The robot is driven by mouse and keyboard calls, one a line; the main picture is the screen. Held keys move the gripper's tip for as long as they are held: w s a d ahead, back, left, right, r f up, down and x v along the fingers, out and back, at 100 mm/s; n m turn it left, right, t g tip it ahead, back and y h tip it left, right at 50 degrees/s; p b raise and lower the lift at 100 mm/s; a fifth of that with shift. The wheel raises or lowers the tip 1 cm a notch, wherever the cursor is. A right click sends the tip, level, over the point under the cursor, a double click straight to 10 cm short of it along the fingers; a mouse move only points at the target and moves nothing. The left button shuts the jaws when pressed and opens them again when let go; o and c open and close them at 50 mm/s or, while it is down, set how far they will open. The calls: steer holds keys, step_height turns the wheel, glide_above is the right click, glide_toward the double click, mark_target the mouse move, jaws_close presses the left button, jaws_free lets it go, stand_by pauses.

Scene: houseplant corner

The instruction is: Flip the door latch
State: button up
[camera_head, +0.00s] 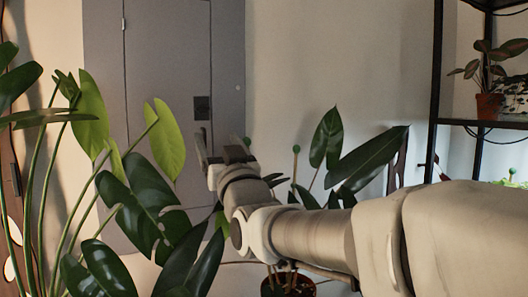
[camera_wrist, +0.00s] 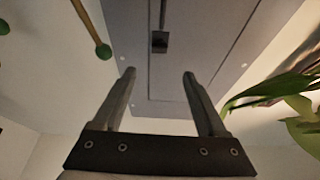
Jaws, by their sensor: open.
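The grey door (camera_head: 166,60) stands at the back left in the head view and fills the upper middle of the wrist view (camera_wrist: 205,50). The latch (camera_head: 202,107) is a small dark plate on the door's right part; below it a thin dark line runs down. In the wrist view the dark latch (camera_wrist: 159,41) lies beyond and between my fingertips. My gripper (camera_head: 222,152) is open and empty, just below and right of the latch in the head view. Its two fingers (camera_wrist: 159,75) are spread apart, and nothing is between them. I cannot tell the exact gap to the door.
Large leafy plants (camera_head: 150,205) stand at the left, in front of the door. Another plant (camera_head: 340,155) is behind my arm. A black shelf (camera_head: 437,100) with a potted plant (camera_head: 488,105) is at the right. In the wrist view, leaves (camera_wrist: 275,90) hang close to the right finger.

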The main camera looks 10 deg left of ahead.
steer(key=shift+v, duration=1.45)
steer(key=s+d+f+m+g+h, duration=0.35)
steer(key=d+f+g+h, duration=0.4)
steer(key=d+f, duration=0.85)
steer(key=s+d+f+m+g+h, duration=0.1)
steer(key=s+d+f+g+h, duration=0.15)
steer(key=s+d+f, duration=0.45)
steer(key=s+d+f+m+g+h, duration=0.1)
steer(key=s+d+f+g, duration=0.3)
steer(key=s, duration=0.5)
step_height(320, 180, up, 17)
steer(key=s+d+p, duration=0.1)
steer(key=s+p, duration=0.1)
steer(key=p, duration=1.6)
steer(key=shift+s+d+h, duration=0.3)
steer(key=shift+d, duration=0.05)
